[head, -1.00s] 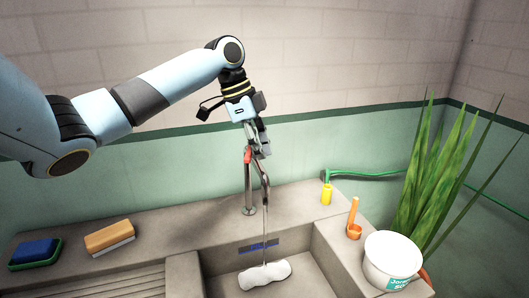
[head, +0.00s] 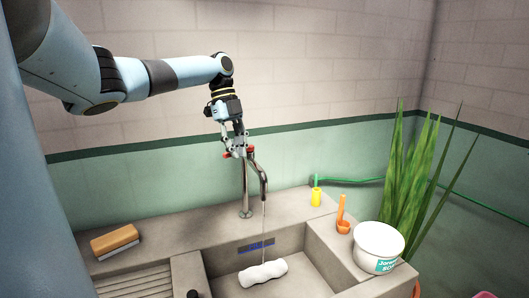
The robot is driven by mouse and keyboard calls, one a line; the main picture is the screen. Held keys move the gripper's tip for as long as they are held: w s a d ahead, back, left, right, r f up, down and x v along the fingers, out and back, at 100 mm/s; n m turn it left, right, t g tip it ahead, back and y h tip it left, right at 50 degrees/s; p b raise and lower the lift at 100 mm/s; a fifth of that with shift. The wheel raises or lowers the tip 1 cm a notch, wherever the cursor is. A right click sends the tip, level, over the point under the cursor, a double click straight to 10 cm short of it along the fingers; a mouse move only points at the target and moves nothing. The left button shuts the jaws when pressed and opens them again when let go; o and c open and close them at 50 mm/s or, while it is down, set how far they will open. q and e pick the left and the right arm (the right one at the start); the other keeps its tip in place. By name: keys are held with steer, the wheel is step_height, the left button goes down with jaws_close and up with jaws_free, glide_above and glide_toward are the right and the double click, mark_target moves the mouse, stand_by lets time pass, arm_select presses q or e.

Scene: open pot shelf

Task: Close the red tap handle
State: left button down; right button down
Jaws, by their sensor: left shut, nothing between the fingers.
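The tap (head: 245,190) stands at the back of the grey sink, its spout curving right and down. A thin stream of water (head: 264,215) runs from the spout. Red parts of the tap handle (head: 251,149) show at the tap's top, on both sides of my fingers. My left gripper (head: 235,154) comes down from above and is shut with nothing between the fingers. Its tips are at the handle and hide its middle; I cannot tell whether they touch it. My right gripper is not in view.
A white cloth-like roll (head: 263,273) lies in the basin under the stream. A wood-backed brush (head: 115,242) lies on the left counter. A yellow bottle (head: 316,197), an orange scoop (head: 343,225) and a white tub (head: 379,247) stand at right, before a plant (head: 412,190).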

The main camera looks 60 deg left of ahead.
arm_select(q)
steer(key=shift+s+a+m, duration=0.25)
steer(key=shift+a, duration=0.3)
steer(key=shift+s+a+m, duration=0.2)
steer(key=shift+a+m, duration=0.05)
steer(key=shift+a, duration=0.3)
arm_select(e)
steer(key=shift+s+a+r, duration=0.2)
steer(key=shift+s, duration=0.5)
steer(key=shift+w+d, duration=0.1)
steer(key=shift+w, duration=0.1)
arm_select(q)
steer(key=shift+p, duration=0.35)
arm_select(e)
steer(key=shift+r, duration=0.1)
